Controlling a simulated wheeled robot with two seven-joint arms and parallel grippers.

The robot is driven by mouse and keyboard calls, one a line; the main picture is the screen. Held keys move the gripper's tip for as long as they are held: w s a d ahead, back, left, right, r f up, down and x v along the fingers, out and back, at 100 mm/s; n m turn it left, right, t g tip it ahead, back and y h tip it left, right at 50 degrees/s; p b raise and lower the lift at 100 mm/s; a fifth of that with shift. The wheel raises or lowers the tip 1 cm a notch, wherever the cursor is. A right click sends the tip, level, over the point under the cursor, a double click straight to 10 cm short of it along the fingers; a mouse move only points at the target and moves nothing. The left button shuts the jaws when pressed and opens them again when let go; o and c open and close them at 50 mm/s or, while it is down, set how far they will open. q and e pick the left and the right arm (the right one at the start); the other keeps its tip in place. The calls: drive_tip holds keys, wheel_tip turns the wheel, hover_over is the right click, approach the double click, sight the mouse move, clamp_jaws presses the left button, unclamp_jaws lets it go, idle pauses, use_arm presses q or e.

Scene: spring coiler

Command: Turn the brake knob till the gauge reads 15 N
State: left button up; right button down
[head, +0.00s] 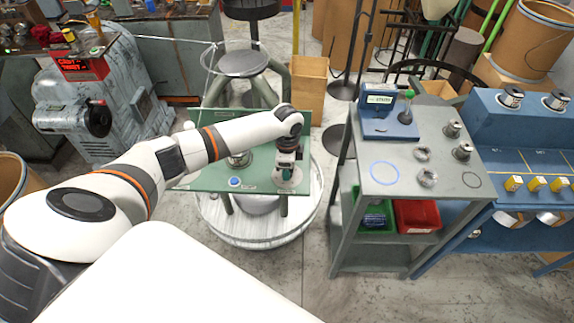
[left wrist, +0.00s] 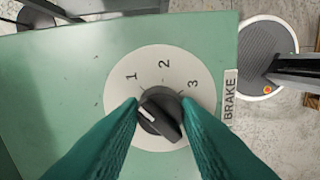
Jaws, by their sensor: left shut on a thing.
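The black brake knob (left wrist: 163,122) sits on a round white dial (left wrist: 125,92) marked 1, 2 and 3, beside a "BRAKE" label (left wrist: 230,95). The knob's white line points up and left, to the side of the 1. My left gripper (left wrist: 159,106) is shut on the knob, with one green finger on each side. In the head view my left gripper (head: 287,168) reaches down over the dial (head: 288,183) at the right end of the green table (head: 212,181). I cannot make out a force gauge reading. My right gripper is out of view.
A blue button (head: 235,182) and a metal fitting (head: 239,159) are on the green table. A grey cart (head: 398,191) at the right holds a blue device with a display (head: 378,97), too small to read. Bare floor lies between table and cart.

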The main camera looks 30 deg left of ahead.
use_arm(q)
drive_tip(key=shift+w+r, duration=0.1)
idle(0.3)
drive_tip(key=o, duration=1)
drive_tip(key=shift+c, duration=0.2)
wheel_tip(320, 180, up, 12)
drive_tip(key=b, duration=0.2)
drive_tip(key=shift+d, duration=0.1)
